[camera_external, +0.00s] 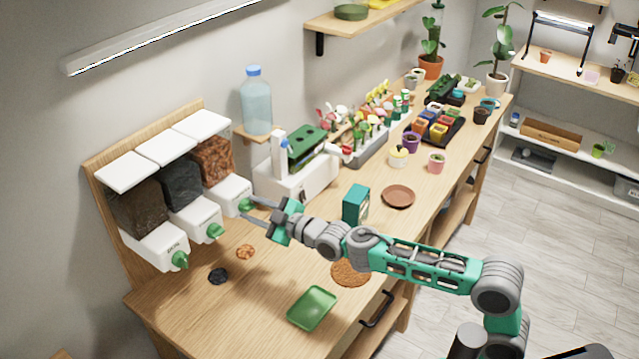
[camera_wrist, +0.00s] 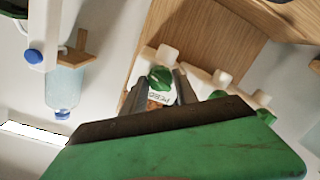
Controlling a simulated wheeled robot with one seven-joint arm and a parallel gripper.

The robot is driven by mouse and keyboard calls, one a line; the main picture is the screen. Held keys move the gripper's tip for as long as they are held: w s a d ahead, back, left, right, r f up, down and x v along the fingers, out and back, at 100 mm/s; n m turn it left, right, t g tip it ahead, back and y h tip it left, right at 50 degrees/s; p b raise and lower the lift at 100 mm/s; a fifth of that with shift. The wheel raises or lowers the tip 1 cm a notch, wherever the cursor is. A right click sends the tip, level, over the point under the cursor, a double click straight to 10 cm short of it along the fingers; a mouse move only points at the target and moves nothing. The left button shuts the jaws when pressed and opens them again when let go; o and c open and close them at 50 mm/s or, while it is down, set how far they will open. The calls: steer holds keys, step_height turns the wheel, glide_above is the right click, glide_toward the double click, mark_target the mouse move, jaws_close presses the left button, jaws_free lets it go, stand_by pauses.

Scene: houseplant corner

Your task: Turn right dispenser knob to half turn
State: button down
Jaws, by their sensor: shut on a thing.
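Three dispensers hang on a wooden board at the left of the external view. The right dispenser (camera_external: 217,160) holds orange-brown chips above a white spout. Its green knob (camera_external: 245,205) is at the spout's front, and it also shows in the wrist view (camera_wrist: 160,78). My gripper (camera_external: 253,208) reaches in from the right, with its fingers shut on this knob. In the wrist view, the grey fingers are on either side of the knob, and the green palm hides much below. The knob's exact turn angle is hard to tell.
The middle knob (camera_external: 215,231) and left knob (camera_external: 180,260) are close by on the left. A white machine (camera_external: 298,180) stands just right of the spout. A teal box (camera_external: 356,204) and a green tray (camera_external: 312,308) are on the bench.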

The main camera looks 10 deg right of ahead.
steer(key=shift+f+m+y+b, duration=0.1)
steer(key=shift+m+y+b, duration=0.25)
steer(key=shift+m+b, duration=2.5)
steer(key=shift+f+m+y+b, duration=0.1)
steer(key=shift+m+y+b, duration=0.25)
steer(key=shift+m+b, duration=2.45)
steer(key=shift+m+p, duration=0.85)
steer(key=shift+m, duration=0.2)
steer(key=c, duration=1)
jaws_free()
steer(key=shift+o, duration=0.2)
